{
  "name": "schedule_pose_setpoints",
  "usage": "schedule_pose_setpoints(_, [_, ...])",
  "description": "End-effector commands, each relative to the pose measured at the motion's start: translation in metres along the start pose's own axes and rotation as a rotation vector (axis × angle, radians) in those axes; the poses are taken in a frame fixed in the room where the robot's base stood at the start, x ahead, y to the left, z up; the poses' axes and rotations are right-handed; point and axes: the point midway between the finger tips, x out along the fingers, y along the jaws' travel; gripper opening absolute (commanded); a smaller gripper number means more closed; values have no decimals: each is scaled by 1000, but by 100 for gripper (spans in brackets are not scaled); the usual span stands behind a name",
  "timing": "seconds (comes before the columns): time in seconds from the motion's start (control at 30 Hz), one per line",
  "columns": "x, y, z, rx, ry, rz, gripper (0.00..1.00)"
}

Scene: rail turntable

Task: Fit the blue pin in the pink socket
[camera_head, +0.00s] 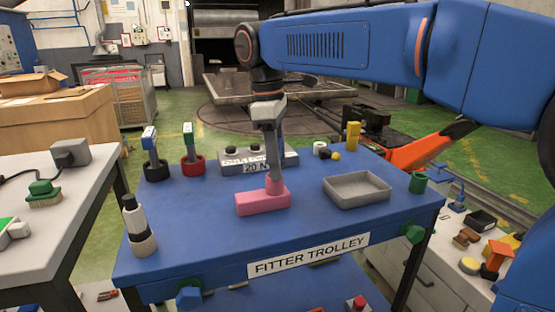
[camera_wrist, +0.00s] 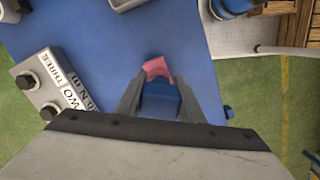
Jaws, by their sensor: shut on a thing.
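The pink socket (camera_head: 262,202) sits on the blue trolley top, a low block with a pink upright part at its right end. Part of it also shows in the wrist view (camera_wrist: 157,68), just beyond my fingertips. My gripper (camera_head: 273,176) points down right over the socket's upright part. In the wrist view my fingers (camera_wrist: 159,88) are shut on a blue piece, which I take as the blue pin (camera_wrist: 160,103). The pin's lower end is hidden. I cannot tell whether it is inside the socket or only above it.
A grey tray (camera_head: 338,198) lies right of the socket. A grey labelled box (camera_head: 284,158) stands behind it. Blue-topped (camera_head: 149,139) and green-topped (camera_head: 188,135) pieces stand in rings at the back left. A black-and-white bottle-like piece (camera_head: 133,213) stands front left. The trolley's front middle is clear.

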Motion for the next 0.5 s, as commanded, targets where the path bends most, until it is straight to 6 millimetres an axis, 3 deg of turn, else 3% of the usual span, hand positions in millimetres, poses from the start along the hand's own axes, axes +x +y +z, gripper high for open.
schedule_pose_setpoints(0.5, [10,0,-1,0,0,0,7])
